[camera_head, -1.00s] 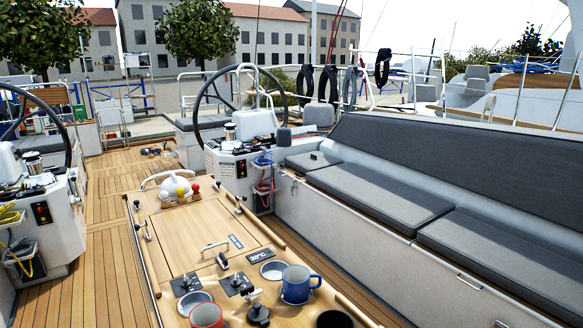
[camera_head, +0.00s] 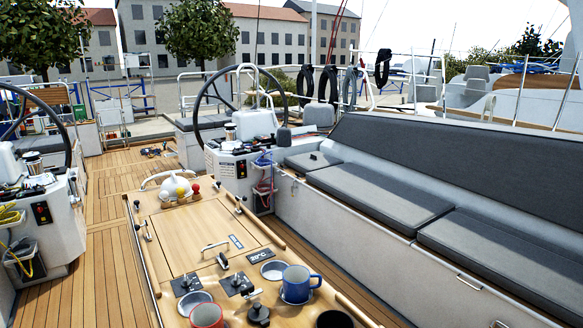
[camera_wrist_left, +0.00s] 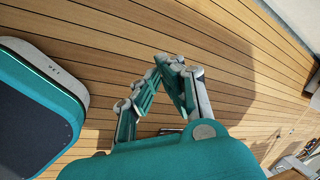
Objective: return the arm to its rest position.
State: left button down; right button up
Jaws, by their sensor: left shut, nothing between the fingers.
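My left gripper (camera_wrist_left: 172,68) shows in the left wrist view, above the teak deck (camera_wrist_left: 100,30). Its fingers are shut with their tips together, and nothing is between them. Neither gripper shows in the head view, so my right gripper is out of sight. A teal and dark rounded part at the left of the wrist view looks like my own base.
A wooden cockpit table (camera_head: 180,235) carries a blue mug (camera_head: 299,283), a red mug (camera_head: 206,315) and metal fittings. A grey cushioned bench (camera_head: 380,195) runs along the right. Steering wheels (camera_head: 212,100) stand behind. Open deck (camera_head: 95,260) lies left of the table.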

pick_arm(q)
jog(key=d+f+h, duration=0.1)
jog(key=d+f, duration=0.2)
jog(key=d, duration=1)
jog(key=s+d+f+n+h+b, duration=0.1)
jog(key=d+f+h, duration=0.1)
jog(key=d, duration=1.1)
jog(key=shift+s+d+f+h, duration=0.15)
jog(key=shift+d+f+h, duration=0.15)
jog(key=shift+f, duration=0.1)
